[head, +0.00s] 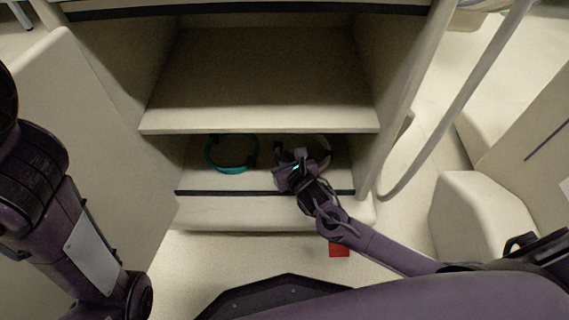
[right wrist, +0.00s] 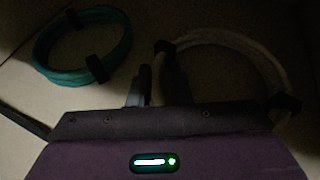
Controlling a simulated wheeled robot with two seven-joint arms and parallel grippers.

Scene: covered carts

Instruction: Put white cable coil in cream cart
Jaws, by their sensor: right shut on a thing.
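The white cable coil (head: 328,147) lies on the lower shelf of the cream cart (head: 260,120), mostly behind my right gripper (head: 285,153) in the head view. In the right wrist view the coil (right wrist: 240,42) shows as a pale ring with black ties. My right gripper reaches into the lower compartment, and its dark fingers (right wrist: 155,85) are shut on the coil's left side, in shadow. The coil appears to rest on the shelf still. My left arm is at the left of the head view, but its gripper is not seen.
A teal cable coil (head: 232,153) lies on the same shelf, left of my right gripper; it also shows in the right wrist view (right wrist: 85,45). The upper shelf (head: 260,75) is empty and overhangs. A red object (head: 339,249) is on the floor in front.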

